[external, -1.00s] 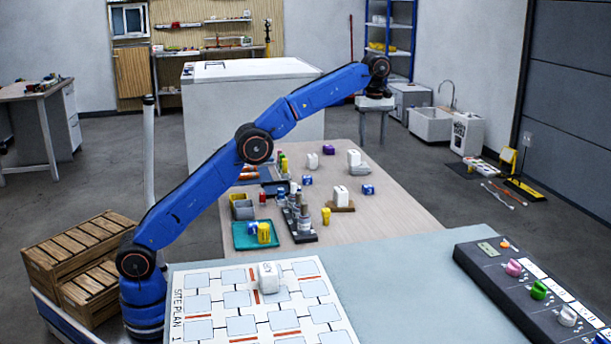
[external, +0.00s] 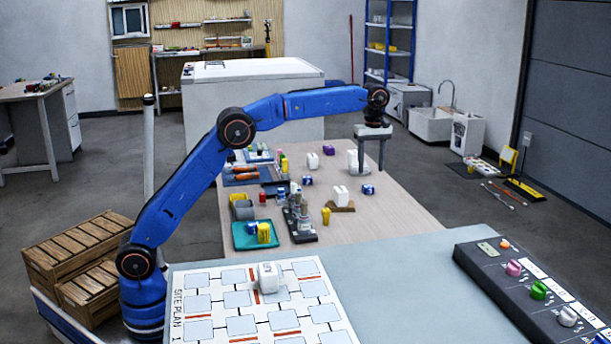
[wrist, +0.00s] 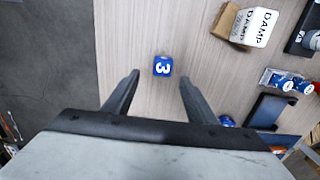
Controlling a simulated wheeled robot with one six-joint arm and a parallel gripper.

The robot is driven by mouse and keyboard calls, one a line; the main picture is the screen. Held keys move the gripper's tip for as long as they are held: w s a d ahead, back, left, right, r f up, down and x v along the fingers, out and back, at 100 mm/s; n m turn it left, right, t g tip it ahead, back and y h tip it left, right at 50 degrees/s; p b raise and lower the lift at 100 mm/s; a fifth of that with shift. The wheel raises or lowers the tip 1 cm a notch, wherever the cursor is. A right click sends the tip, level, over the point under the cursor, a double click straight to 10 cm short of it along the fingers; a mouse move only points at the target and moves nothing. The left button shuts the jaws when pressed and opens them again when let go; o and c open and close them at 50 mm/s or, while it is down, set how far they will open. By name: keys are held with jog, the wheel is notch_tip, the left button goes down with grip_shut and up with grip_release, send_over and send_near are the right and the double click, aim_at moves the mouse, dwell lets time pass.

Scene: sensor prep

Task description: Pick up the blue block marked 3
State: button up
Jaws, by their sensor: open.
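The blue block marked 3 (wrist: 162,66) lies on the light wooden table, its white numeral facing up in the wrist view. It lies ahead of the gap between my fingers, apart from both. In the external view a small blue block (external: 368,189) sits near the table's right edge, just below my gripper (external: 371,171). Its mark is too small to read there. My gripper is open and empty, its fingers pointing down above the table. In the wrist view my gripper (wrist: 159,78) shows a finger on either side of the block's line.
A white block marked DAMP (wrist: 262,27) on a brown base stands to the block's upper right. Blue pieces (wrist: 286,84) and a dark tray (wrist: 268,111) lie farther right. The table edge and floor are at left. Bare tabletop surrounds the block.

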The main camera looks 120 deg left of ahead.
aim_at(368, 186)
jog(key=shift+s+d+f, duration=0.1)
jog(key=shift+f, duration=1.7)
jog(key=shift+s+d+f, duration=0.1)
jog(key=shift+f, duration=1.65)
jog(key=shift+c, duration=0.4)
jog(key=c, duration=1.1)
jog(key=shift+o, duration=0.2)
